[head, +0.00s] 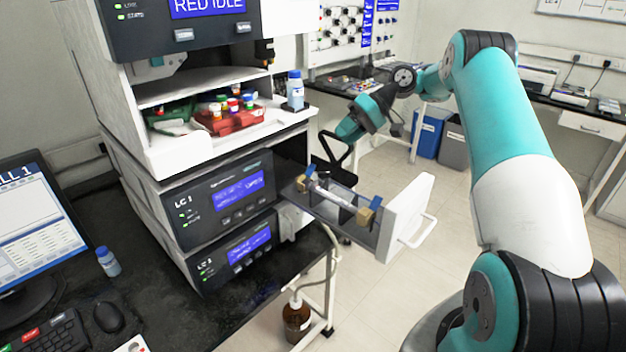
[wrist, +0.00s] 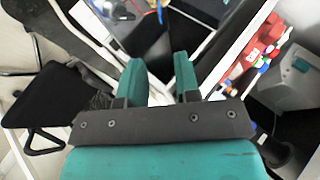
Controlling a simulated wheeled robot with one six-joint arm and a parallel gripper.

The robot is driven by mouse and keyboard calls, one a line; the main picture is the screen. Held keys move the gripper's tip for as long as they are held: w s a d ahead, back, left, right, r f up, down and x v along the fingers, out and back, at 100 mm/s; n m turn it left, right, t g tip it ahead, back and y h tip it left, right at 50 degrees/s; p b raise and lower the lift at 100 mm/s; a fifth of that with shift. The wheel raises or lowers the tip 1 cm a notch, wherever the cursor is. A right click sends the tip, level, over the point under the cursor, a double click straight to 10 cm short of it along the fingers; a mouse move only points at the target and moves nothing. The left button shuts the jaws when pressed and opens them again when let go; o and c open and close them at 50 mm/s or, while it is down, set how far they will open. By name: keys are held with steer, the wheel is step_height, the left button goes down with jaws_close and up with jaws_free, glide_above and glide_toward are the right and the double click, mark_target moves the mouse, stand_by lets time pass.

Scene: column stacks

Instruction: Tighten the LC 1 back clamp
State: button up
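The LC 1 module (head: 225,198) is in the stack in the head view, with a lit blue display. An open drawer (head: 398,222) extends from it to the right, with a white front and handle. A pale column (head: 335,197) lies in the drawer between two brass-coloured clamps. The back clamp (head: 307,177) is at the end nearer the stack, and the front clamp (head: 368,215) is near the drawer front. I cannot tell how tight either is. My gripper (head: 345,132) is above and behind the drawer, apart from both clamps. The wrist view shows its two teal fingers (wrist: 159,78) apart, with nothing held.
A white shelf above LC 1 holds a red vial rack (head: 230,118) and a blue-capped bottle (head: 295,90). The rack also shows in the wrist view (wrist: 238,72). A black chair (wrist: 55,108) stands left in that view. A brown bottle (head: 297,315) stands below the drawer.

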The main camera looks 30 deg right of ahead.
mark_target(313, 165)
steer(key=p+x, duration=0.1)
steer(key=x, duration=0.9)
steer(key=shift+a, duration=0.2)
steer(key=shift+w+a+f, duration=0.2)
steer(key=shift+a+f, duration=0.3)
steer(key=shift+f, duration=0.05)
jaws_close()
